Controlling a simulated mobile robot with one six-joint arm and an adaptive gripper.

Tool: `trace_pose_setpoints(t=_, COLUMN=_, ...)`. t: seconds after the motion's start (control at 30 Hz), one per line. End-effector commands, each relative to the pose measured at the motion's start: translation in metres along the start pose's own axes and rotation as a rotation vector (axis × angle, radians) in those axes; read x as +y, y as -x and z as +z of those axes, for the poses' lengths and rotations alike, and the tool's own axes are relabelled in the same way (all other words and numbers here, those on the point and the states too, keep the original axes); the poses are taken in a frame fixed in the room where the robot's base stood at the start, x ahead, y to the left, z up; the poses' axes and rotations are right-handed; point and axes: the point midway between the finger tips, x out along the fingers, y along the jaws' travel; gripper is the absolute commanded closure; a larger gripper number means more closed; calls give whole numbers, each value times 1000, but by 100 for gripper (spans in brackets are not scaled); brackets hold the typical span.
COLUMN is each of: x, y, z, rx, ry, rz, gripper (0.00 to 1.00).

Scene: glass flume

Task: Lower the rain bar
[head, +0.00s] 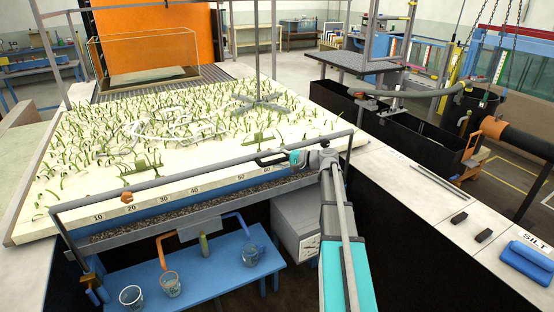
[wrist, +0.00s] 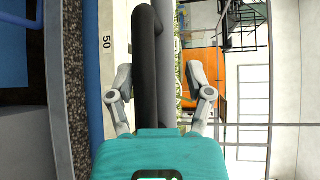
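The rain bar appears to be the long grey pipe (head: 205,172) running across the front of the planted bed in the head view. It carries a black handle (head: 270,160) near its right part. My gripper (head: 310,157) is at the right end of this handle. In the wrist view the black handle (wrist: 146,75) and the grey pipe (wrist: 170,60) lie between the two spread fingers of my gripper (wrist: 160,88). The fingers are apart, and I see gaps beside the handle. Contact inside the grip is hard to judge.
An orange knob (head: 127,197) sits on the pipe at left. A numbered scale (head: 180,195) runs below it. A blue table (head: 200,290) with glass beakers stands below the flume. A white counter (head: 470,220) with dark blocks and a blue item lies to the right.

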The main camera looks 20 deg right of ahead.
Motion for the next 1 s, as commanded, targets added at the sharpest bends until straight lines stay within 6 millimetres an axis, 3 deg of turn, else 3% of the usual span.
trace_pose_setpoints(t=0.17, x=-20, y=3, z=3, rx=0, ry=0, rz=-2, gripper=38)
trace_pose_setpoints(t=0.53, x=-14, y=45, z=2, rx=0, ry=0, rz=-1, gripper=38)
trace_pose_setpoints(t=1.0, x=-14, y=53, z=2, rx=0, ry=0, rz=0, gripper=38)
